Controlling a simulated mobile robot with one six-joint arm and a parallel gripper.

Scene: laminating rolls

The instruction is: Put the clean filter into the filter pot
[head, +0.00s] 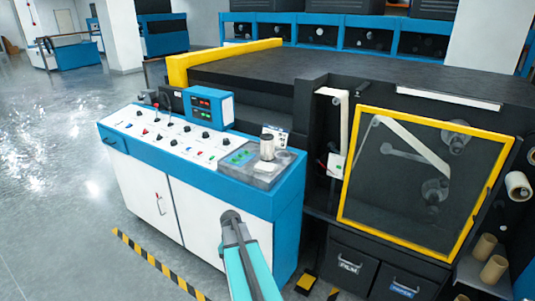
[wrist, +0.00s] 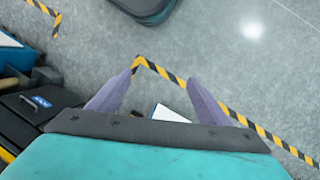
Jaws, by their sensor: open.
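A small pale cylinder (head: 267,148) stands upright on the grey tray area at the right end of the control console in the head view. I cannot tell whether it is the clean filter or the filter pot; no other thing is clearly either one. My gripper (wrist: 158,95) shows in the wrist view with its two purple fingers spread apart and nothing held between them. It is over the floor, away from the cylinder. In the head view my teal arm rises in front of the console, and the fingers cannot be made out.
The control console (head: 195,185) has switches and a blue display box (head: 208,106). A yellow-framed clear guard (head: 425,165) stands to its right. Labelled drawers (head: 352,268) sit below. Striped tape (wrist: 178,80) marks the floor; a dark rounded object (wrist: 150,8) is at the wrist view's top.

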